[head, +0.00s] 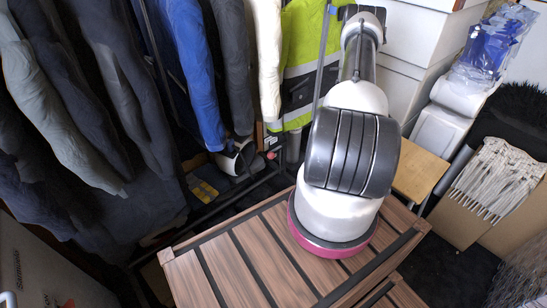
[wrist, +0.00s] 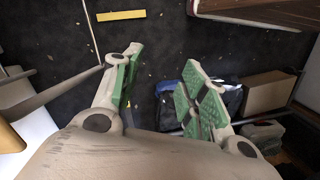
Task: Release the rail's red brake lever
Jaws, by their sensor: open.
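A small red part (head: 271,155), which looks like the brake lever, shows low down at the foot of the dark clothes rail (head: 234,203) in the head view. It is too small to tell its position. I make out no red lever in the wrist view. My gripper (wrist: 157,92) is open and empty in the wrist view, its green-padded fingers well apart above a dark floor. I cannot clearly make out my gripper in the head view, so its distance from the red part cannot be told.
Dark, blue and hi-vis yellow garments (head: 300,50) hang at the back. A wooden stool (head: 418,172), white boxes (head: 415,35) and a mop head (head: 497,175) stand at right. The wrist view shows a yellow strip (wrist: 121,15) and a cardboard box (wrist: 268,92) on the floor.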

